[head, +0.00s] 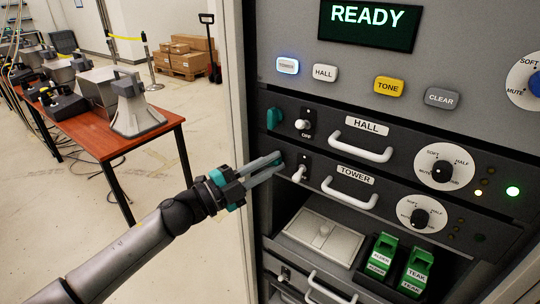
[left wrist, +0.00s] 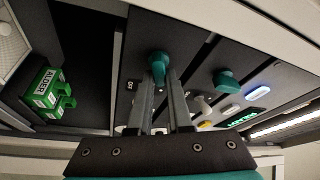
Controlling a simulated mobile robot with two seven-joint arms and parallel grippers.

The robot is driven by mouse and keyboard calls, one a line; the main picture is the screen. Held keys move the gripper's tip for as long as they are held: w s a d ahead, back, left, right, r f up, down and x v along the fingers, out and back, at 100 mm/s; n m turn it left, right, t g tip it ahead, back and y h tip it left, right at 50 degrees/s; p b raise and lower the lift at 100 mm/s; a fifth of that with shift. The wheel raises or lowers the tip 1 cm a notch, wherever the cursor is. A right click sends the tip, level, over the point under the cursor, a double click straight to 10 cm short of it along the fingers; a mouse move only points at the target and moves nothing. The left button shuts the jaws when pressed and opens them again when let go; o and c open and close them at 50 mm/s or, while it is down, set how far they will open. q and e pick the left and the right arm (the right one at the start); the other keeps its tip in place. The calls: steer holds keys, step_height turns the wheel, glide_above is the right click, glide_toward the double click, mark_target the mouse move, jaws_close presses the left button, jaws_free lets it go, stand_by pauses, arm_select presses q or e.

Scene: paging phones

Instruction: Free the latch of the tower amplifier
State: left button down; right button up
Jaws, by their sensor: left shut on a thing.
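The tower amplifier (head: 391,193) is a dark rack unit with a white handle and a TOWER label, below the HALL unit. Its teal latch (left wrist: 158,62) is at the panel's left end. My left gripper (head: 277,163) reaches it from the left, with its fingers closed on the latch knob. In the left wrist view, the knob sits between the fingertips (left wrist: 160,80). The fingers hide most of the latch in the head view. The tower toggle switch (head: 299,173) is just right of the fingertips. My right gripper is not in view.
The HALL amplifier (head: 400,155) above has its own teal latch (head: 273,118) and a lit green lamp (head: 512,190). The display (head: 369,21) reads READY. Green ALDER and TEAK blocks (head: 381,256) sit in the bay below. A table (head: 88,133) with phones stands left.

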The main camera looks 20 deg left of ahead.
arm_select(q)
steer(key=m+p, duration=0.1)
steer(key=m, duration=0.1)
steer(key=m+g+y+p, duration=0.1)
steer(key=m+p, duration=0.1)
steer(key=shift+w+a+f+g, duration=0.1)
steer(key=shift+a+g, duration=0.1)
steer(key=shift+g, duration=0.1)
steer(key=shift+m, duration=0.4)
steer(key=c, duration=0.8)
jaws_free()
steer(key=shift+c, duration=0.2)
steer(key=shift+s+a+f, duration=0.15)
steer(key=shift+s+a, duration=0.1)
steer(key=shift+s, duration=0.1)
steer(key=b+v, duration=0.2)
steer(key=v, duration=1.2)
steer(key=shift+a, duration=0.2)
